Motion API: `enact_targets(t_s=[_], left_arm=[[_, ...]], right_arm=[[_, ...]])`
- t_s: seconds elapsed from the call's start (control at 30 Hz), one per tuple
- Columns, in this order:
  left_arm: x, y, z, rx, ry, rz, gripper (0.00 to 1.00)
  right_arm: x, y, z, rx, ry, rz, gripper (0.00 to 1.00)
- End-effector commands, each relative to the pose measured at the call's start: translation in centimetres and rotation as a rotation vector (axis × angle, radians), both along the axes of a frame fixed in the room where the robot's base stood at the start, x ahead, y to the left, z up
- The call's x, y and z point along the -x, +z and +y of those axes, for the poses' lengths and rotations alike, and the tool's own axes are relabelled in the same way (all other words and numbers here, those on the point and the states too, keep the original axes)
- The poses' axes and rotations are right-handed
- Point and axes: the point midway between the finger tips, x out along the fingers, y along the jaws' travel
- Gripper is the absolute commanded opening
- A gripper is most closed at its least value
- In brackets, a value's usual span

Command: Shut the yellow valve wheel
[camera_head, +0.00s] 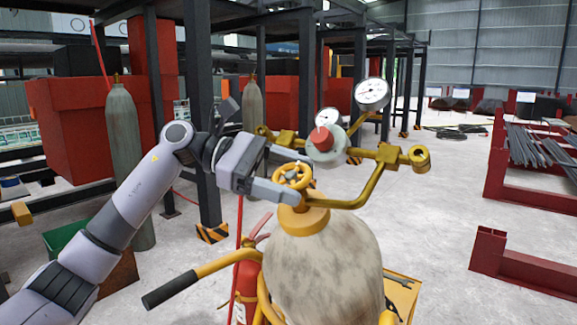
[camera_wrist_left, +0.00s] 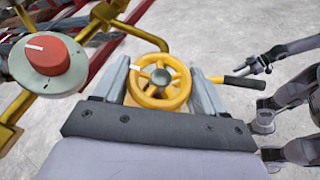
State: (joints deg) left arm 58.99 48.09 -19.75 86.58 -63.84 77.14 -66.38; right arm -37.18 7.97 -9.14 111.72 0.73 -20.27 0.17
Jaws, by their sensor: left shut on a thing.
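The yellow valve wheel (camera_head: 293,175) sits on top of a pale, worn gas cylinder (camera_head: 325,255) in the head view. In the left wrist view the wheel (camera_wrist_left: 160,82) lies between the two grey fingers. My left gripper (camera_head: 290,173) reaches in from the left and is shut on the wheel, one finger on each side of its rim. A brass regulator with a red knob (camera_head: 321,139) stands just beyond the wheel; the knob also shows in the left wrist view (camera_wrist_left: 46,58). My right gripper is not in the head view; part of another grey arm (camera_wrist_left: 290,75) shows at right in the left wrist view.
Two pressure gauges (camera_head: 372,94) rise above the regulator, close to my left gripper. A yellow cart handle (camera_head: 200,272) with a black grip and a red fire extinguisher (camera_head: 246,285) are beside the cylinder.

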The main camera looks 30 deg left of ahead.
Motion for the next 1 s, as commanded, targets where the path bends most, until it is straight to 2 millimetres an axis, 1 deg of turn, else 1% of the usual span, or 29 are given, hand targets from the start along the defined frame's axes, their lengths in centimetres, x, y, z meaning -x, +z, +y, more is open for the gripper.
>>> enact_targets(t_s=[0.03,0.23,0.8,0.83,0.87,0.9,1.0], left_arm=[[-0.06,0.37,0.01,-0.01,-0.022,-0.001,0.41],[-0.09,0.2,0.04,-0.042,-0.085,-0.006,0.41],[-0.07,-0.04,0.01,-0.059,-0.115,-0.01,0.41],[-0.07,-0.04,0.01,-0.059,-0.115,-0.01,0.74],[-0.07,-0.04,0.01,-0.059,-0.115,-0.01,0.84],[-0.07,-0.04,0.01,-0.059,-0.115,-0.01,0.96],[-0.07,-0.04,0.01,-0.059,-0.114,-0.009,0.96]], right_arm=[[0.0,0.56,-0.01,0.0,0.0,0.0,0.43],[0.0,1.16,-0.02,0.001,0.001,0.0,0.43],[0.0,1.31,-0.03,0.001,0.001,0.001,0.43],[0.01,1.31,-0.04,0.001,0.001,0.001,0.43],[0.01,1.31,-0.04,0.001,0.001,0.001,0.43],[0.01,1.31,-0.04,0.001,0.001,0.001,0.43],[0.01,1.31,-0.04,0.001,0.001,0.001,0.43]])
